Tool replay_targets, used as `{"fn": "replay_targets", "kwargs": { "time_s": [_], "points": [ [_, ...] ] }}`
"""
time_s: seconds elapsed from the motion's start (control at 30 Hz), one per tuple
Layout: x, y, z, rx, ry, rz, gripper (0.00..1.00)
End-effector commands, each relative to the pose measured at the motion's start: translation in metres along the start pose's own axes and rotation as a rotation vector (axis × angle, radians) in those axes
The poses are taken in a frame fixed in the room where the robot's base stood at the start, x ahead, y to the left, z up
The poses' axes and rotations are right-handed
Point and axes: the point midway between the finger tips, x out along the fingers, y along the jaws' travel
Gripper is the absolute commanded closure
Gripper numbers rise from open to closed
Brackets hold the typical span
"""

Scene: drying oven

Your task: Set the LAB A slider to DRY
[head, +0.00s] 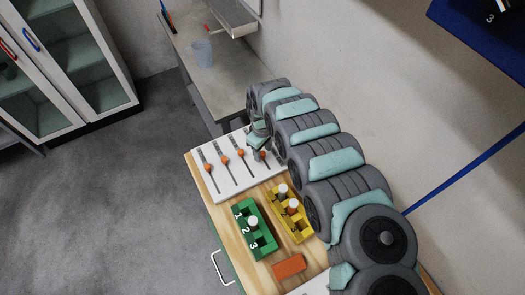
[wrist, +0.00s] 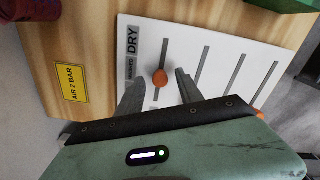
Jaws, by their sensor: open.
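A white slider panel (head: 215,185) lies at the far end of the wooden bench, with several slots and orange knobs. In the wrist view, an orange knob (wrist: 160,78) sits partway along the slot nearest the DRY label (wrist: 133,42). No LAB A marking is legible. My gripper (wrist: 158,82) is open, with one finger on each side of this knob. Contact cannot be told. In the head view my arm partly hides this end of the panel, and my gripper (head: 259,145) is small there.
Other slots run parallel beside this one; another orange knob (wrist: 258,114) shows at right. A yellow AIR 2 BAR plate (wrist: 72,82) is on the wood. A green numbered rack (head: 256,232), a yellow rack (head: 298,226) and an orange block (head: 289,266) are nearer on the bench.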

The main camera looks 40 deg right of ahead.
Motion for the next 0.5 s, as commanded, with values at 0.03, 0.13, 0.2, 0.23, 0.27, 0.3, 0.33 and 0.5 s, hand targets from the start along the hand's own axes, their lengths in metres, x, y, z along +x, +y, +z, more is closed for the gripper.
{"fn": "replay_targets", "kwargs": {
  "time_s": [0.03,0.13,0.2,0.23,0.27,0.3,0.33,0.5],
  "points": [
    [0.0022,-0.0005,-0.0003,0.0,0.0,-0.001,0.57],
    [0.0036,-0.0004,-0.0003,0.0,0.001,0.0,0.57],
    [0.0038,-0.0003,-0.0003,0.0,0.001,0.0,0.57],
    [0.0037,-0.0003,-0.0004,0.0,0.001,0.0,0.57],
    [0.0037,-0.0003,-0.0003,0.0,0.0,0.0,0.57],
    [0.0036,-0.0003,-0.0004,0.0,0.001,0.0,0.57],
    [0.0036,-0.0003,-0.0004,0.0,0.001,0.0,0.57],
    [0.0036,-0.0003,-0.0004,0.0,0.001,0.0,0.69]
  ]
}}
